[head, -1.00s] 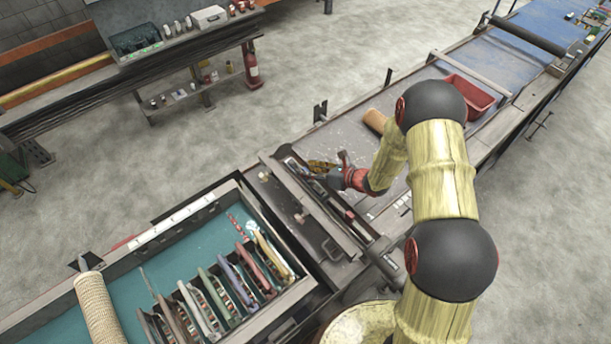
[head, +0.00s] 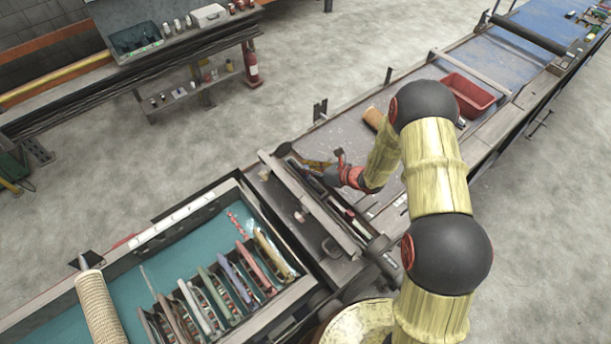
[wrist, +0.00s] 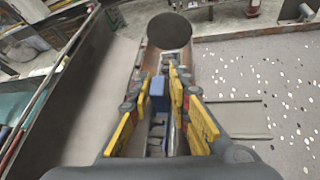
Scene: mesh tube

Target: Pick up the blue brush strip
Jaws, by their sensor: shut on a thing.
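In the wrist view, a small blue piece (wrist: 157,88), which I take to be the blue brush strip, sits between the yellow-padded fingers of my gripper (wrist: 159,92). My gripper is shut on it. In the head view my gripper (head: 318,164) is low over the grey table, just beyond the long metal crossbar. The strip is too small to make out there.
The metal crossbar (head: 308,205) runs close by. A red bin (head: 468,95) stands farther back. Pale flecks dot the table.

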